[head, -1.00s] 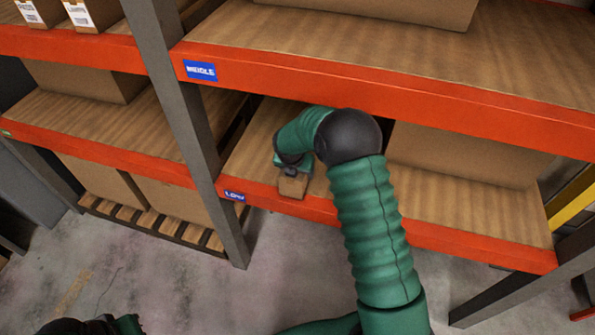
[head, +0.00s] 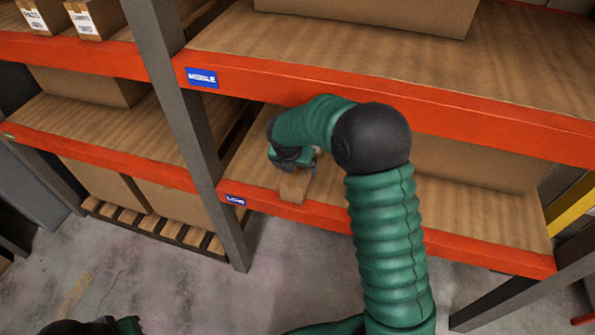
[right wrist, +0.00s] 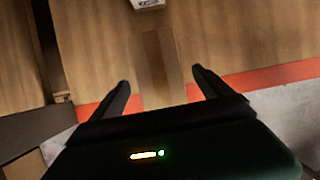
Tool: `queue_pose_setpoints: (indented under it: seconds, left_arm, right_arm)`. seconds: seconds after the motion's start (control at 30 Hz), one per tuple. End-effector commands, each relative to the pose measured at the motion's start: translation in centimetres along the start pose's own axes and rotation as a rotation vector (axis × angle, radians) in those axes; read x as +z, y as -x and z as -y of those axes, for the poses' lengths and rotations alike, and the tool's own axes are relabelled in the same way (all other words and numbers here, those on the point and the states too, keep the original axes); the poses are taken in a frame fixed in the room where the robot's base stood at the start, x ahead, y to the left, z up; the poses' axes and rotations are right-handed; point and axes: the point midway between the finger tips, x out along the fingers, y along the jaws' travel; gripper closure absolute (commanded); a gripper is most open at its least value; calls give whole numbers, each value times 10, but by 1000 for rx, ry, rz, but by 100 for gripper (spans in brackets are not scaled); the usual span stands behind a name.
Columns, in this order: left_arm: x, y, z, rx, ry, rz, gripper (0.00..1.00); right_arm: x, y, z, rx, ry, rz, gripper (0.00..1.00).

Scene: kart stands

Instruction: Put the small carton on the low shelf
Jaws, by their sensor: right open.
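The small carton (head: 294,186) is a plain brown box lying on the low shelf (head: 258,150), at its front edge near the blue LOW label. It also shows in the right wrist view (right wrist: 158,62), beyond the fingertips and over the orange front edge. My right gripper (head: 293,158) is just behind and above the carton in the head view. In the right wrist view its two fingers (right wrist: 161,80) are spread wide with nothing gripped between them. The gripper hides part of the carton in the head view. My left gripper is not clearly visible.
A large box (head: 470,162) stands on the low shelf to the right. A grey upright post (head: 190,125) stands left. A white labelled item (right wrist: 148,4) shows deeper on the shelf.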

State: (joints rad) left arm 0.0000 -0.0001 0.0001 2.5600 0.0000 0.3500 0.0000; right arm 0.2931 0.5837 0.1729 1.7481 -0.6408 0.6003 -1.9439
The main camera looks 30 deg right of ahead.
Motion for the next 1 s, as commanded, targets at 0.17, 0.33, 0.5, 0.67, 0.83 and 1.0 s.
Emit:
queue_pose_setpoints:
  seconds: [0.17,0.33,0.5,0.67,0.83,1.0]
  left_arm:
    - [-1,3,0,0,0,0,100]
    - [-1,3,0,0,0,0,100]
    - [-1,3,0,0,0,0,100]
    - [-1,3,0,0,0,0,100]
    - [-1,3,0,0,0,0,100]
    - [-1,3,0,0,0,0,100]
  right_arm:
    - [0,23,0,0,-2,-1,10]
    - [-28,38,1,15,-228,-37,10]
    - [-115,71,21,8,-1027,-163,10]
    - [-187,94,50,-85,-1814,-276,10]
    - [-222,102,68,-176,-2244,-323,10]
    - [-226,102,70,-190,-2298,-326,10]
